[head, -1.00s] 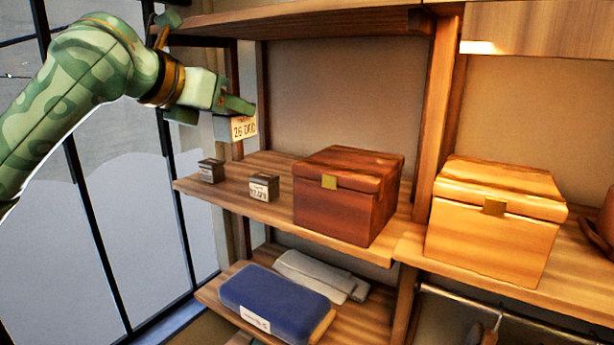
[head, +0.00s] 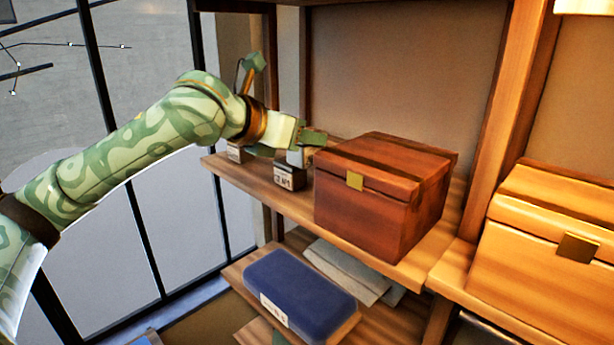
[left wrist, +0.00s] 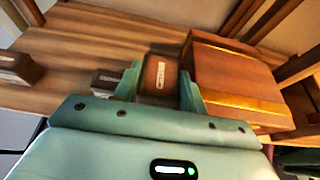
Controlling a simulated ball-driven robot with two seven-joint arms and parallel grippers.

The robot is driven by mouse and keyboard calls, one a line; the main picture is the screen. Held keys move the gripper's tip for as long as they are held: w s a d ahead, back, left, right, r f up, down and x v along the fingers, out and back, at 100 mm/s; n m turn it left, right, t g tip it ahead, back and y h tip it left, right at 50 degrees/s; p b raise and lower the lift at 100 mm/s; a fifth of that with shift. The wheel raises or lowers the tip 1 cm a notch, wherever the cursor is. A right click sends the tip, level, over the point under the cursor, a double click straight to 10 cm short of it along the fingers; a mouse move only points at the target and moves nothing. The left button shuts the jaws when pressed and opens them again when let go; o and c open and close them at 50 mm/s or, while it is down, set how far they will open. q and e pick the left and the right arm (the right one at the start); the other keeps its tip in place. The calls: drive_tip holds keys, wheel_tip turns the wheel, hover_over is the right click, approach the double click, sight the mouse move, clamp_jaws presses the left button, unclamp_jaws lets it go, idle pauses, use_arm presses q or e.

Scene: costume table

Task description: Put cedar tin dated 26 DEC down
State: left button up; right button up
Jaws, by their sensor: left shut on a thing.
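My left gripper (head: 306,146) is shut on the cedar tin (head: 296,158), low over the middle shelf. In the head view the gripper and another tin partly hide it; earlier its label read 26 DEC. In the left wrist view the tin (left wrist: 160,76) sits between the two fingers, with a pale label on its top. I cannot tell whether it touches the shelf. A second small tin (head: 289,178) stands just in front of it, and a third tin (head: 235,154) stands to the left. My right gripper is not in view.
A dark red wooden box (head: 385,195) stands close to the right of the held tin. A lighter wooden box (head: 540,240) is further right. The middle shelf (head: 265,193) has bare wood at its front left. A blue case (head: 300,290) lies on the shelf below.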

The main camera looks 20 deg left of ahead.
sight(306, 158)
use_arm(q)
drive_tip(key=f, duration=0.2)
drive_tip(key=w+f, duration=0.1)
drive_tip(key=f, duration=0.1)
drive_tip(key=shift+d, duration=0.25)
drive_tip(key=shift+f, duration=0.3)
drive_tip(key=f, duration=0.3)
drive_tip(key=shift+s+a+f, duration=0.1)
drive_tip(key=shift+s+f, duration=0.2)
drive_tip(key=shift+f, duration=0.1)
drive_tip(key=shift+w, duration=0.15)
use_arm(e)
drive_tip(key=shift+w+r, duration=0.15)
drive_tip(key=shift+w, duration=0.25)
use_arm(q)
drive_tip(key=shift+f, duration=0.1)
drive_tip(key=o, duration=0.7)
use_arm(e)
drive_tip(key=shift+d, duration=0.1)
